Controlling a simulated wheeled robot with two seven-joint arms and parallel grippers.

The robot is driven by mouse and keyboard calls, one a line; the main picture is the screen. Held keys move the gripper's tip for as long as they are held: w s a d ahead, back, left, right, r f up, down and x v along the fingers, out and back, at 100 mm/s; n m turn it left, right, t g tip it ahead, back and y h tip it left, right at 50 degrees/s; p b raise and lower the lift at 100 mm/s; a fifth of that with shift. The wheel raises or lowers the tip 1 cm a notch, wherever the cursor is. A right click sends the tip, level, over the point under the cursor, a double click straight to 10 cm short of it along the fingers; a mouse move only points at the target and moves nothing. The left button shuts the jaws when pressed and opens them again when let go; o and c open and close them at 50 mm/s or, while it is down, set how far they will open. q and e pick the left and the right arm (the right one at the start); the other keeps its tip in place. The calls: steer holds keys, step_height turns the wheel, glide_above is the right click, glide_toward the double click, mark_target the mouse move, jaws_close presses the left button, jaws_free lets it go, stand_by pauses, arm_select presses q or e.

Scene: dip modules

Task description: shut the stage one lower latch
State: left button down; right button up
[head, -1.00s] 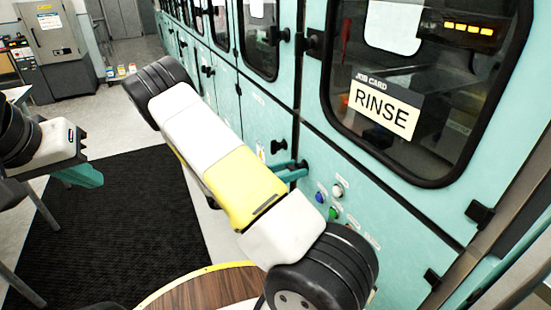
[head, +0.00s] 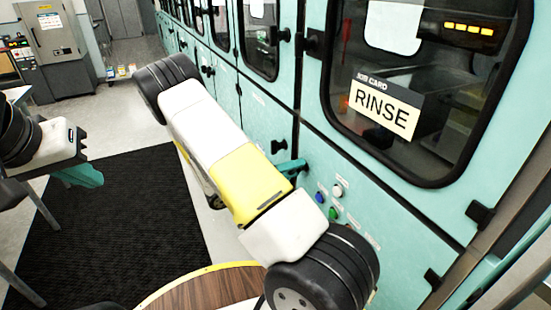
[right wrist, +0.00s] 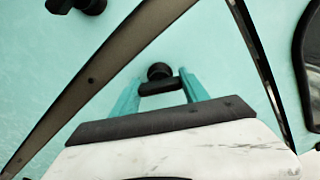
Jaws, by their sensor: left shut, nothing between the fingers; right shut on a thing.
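My right gripper (head: 292,167) is at the teal machine front, just below the RINSE window. In the right wrist view, its two teal fingers (right wrist: 158,98) stand on either side of a black latch handle (right wrist: 161,86) with a round hub behind it, and they are shut on it. The handle lies nearly crosswise between the fingers. In the head view the gripper and arm mostly hide this latch. My left gripper (head: 80,176) is shut and empty, over the dark mat at the left, away from the machine.
Another black latch (head: 278,146) sits left of the dark panel seam; a knob (right wrist: 78,4) shows in the wrist view. Small coloured buttons (head: 333,213) are below right of my gripper. The RINSE card (head: 386,107) is on the window. A round wooden table (head: 205,290) is in front.

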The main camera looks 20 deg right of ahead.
steer(key=n, duration=0.5)
stand_by(0.8)
steer(key=o, duration=1.4)
